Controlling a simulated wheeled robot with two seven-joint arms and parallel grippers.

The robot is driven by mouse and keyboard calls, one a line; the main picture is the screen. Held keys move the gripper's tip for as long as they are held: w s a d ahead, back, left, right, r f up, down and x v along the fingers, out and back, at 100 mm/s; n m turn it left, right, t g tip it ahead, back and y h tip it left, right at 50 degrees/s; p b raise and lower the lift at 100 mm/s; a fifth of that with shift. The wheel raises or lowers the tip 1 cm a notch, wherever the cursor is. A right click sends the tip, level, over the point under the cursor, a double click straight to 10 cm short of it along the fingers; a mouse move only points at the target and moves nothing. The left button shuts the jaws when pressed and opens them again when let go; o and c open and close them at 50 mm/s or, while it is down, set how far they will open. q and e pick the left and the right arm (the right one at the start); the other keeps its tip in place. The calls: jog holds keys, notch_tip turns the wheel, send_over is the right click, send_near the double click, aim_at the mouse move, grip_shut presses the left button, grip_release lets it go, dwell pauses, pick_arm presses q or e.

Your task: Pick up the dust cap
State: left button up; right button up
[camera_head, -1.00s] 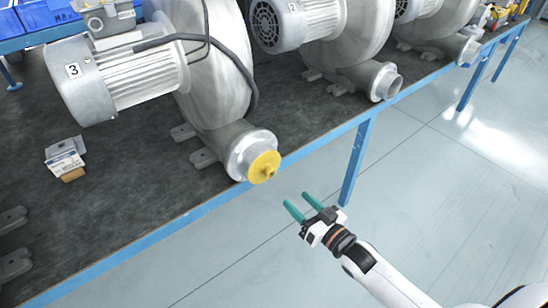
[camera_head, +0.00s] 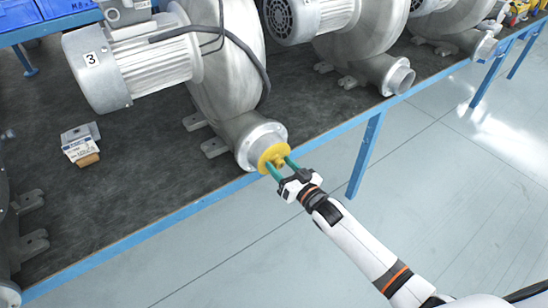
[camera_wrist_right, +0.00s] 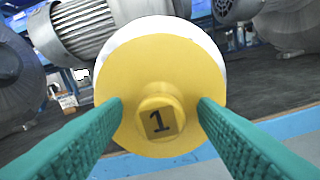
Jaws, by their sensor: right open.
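The yellow dust cap (camera_head: 272,156) sits on the outlet flange (camera_head: 262,140) of the blower marked 3. In the right wrist view the dust cap (camera_wrist_right: 160,75) is a round yellow disc with a raised central knob marked 1. My right gripper (camera_head: 282,168) is open, its green fingers pointing at the cap. In the right wrist view the fingertips (camera_wrist_right: 160,110) stand on either side of the knob, with gaps between them and it. The fingertips overlap the disc in the picture; I cannot tell whether they touch it. My left gripper is not in view.
The dark bench top (camera_head: 130,210) has a blue front edge (camera_head: 150,231). A small box with a label (camera_head: 80,148) lies at left. More blowers (camera_head: 370,60) stand along the bench to the right. The floor (camera_head: 450,170) in front is clear.

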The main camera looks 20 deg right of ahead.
jog(key=shift+c, duration=0.4)
grip_shut()
jog(key=shift+s+d+r, duration=0.15)
jog(key=shift+s+r, duration=0.2)
jog(key=shift+r, duration=0.05)
jog(key=s+r+m+h, duration=0.2)
jog(key=s+r, duration=0.3)
jog(key=s, duration=0.5)
jog(key=s+d+r+m+t+h, duration=0.1)
jog(key=s+r+h, duration=0.3)
jog(key=s, duration=0.7)
jog(key=shift+r+m, duration=0.4)
jog(key=shift+m, duration=0.1)
